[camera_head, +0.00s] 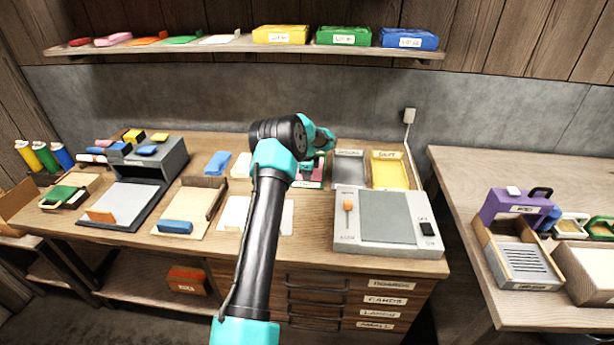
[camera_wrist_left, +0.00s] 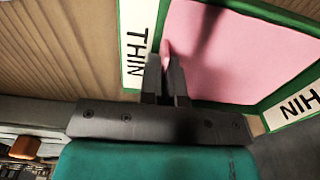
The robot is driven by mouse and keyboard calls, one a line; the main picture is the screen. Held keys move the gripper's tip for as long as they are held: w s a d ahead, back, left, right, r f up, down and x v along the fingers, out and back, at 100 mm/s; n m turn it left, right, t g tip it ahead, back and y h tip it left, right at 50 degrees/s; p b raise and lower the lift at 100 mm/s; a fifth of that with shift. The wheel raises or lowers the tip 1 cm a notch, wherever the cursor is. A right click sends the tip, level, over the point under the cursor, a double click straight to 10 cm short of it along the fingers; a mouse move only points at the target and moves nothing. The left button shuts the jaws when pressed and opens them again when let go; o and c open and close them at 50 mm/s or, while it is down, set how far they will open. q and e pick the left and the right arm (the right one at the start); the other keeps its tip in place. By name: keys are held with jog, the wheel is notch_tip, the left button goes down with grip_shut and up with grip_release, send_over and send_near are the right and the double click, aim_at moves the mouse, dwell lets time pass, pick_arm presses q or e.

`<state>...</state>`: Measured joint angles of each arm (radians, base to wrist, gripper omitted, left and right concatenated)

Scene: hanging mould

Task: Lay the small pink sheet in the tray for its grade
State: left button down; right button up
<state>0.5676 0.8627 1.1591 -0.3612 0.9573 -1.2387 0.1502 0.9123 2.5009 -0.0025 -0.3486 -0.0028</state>
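A green-rimmed tray (camera_wrist_left: 133,75) labelled THIN fills much of the left wrist view. In the head view this tray (camera_head: 309,184) stands at the back of the bench, partly hidden by my left arm. My left gripper (camera_wrist_left: 166,62) is over the tray, its fingers nearly together. A thin pink edge of the small pink sheet (camera_wrist_left: 166,47) shows between the fingertips. A broad pink surface spans the inside of the tray; I cannot tell whether it is the same sheet. In the head view my left gripper (camera_head: 310,163) is mostly hidden behind its wrist. My right gripper is out of view.
A grey tray (camera_head: 349,155) and a yellow tray (camera_head: 390,170) stand to the right of the green one. A pale device (camera_head: 345,238) with a grey plate and an orange knob is in front of them. A shelf (camera_head: 240,46) with blocks and sheets runs above.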

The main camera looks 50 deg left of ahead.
pick_arm(q)
jog(key=c, duration=1.8)
grip_release()
jog(key=shift+f, duration=0.15)
jog(key=o, duration=0.5)
notch_tip(320, 180, up, 12)
jog(key=shift+r, duration=0.2)
